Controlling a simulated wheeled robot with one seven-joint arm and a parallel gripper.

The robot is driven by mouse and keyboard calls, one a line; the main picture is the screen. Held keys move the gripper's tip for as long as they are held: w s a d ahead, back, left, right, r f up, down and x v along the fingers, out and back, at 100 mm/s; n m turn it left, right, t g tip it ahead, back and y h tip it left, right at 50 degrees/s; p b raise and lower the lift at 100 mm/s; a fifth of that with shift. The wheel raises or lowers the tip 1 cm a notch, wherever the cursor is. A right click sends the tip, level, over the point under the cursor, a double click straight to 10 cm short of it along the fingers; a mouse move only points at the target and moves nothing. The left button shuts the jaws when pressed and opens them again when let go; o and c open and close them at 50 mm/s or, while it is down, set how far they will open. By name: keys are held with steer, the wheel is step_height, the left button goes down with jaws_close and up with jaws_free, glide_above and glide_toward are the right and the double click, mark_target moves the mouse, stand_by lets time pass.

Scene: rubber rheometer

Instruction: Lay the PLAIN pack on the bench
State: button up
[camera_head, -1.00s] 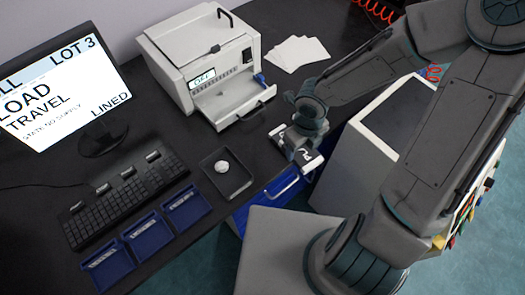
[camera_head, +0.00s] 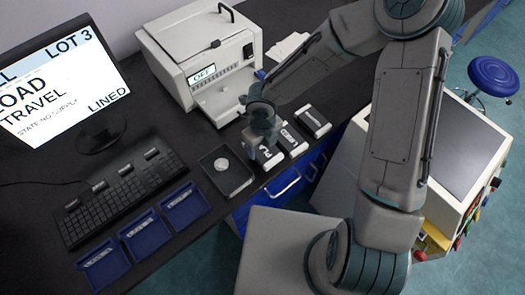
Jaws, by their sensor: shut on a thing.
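My gripper (camera_head: 264,142) points down near the bench's front edge, just right of the small black dish. It is shut on a white-and-dark pack (camera_head: 269,157), partly hidden under the fingers; its label looks like PLAIN but is too small to read surely. I cannot tell whether this pack touches the bench or is slightly above it. A second similar pack (camera_head: 292,139) and a third pack (camera_head: 313,122) lie to the right in a row along the edge. The dark bench (camera_head: 165,125) runs from lower left to upper right.
The black dish (camera_head: 239,186) holds a pale round thing. Several blue trays (camera_head: 185,208) and a keyboard (camera_head: 115,195) are at left. A white instrument (camera_head: 200,55) stands behind, and a monitor (camera_head: 60,80) at left. A white cabinet (camera_head: 472,190) and blue stool (camera_head: 493,75) are at right.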

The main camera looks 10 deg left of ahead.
mark_target(262, 148)
steer(key=shift+f, duration=1.95)
steer(key=shift+f+b, duration=0.15)
steer(key=shift+b, duration=0.2)
steer(key=o, duration=1.1)
steer(key=shift+c, duration=0.2)
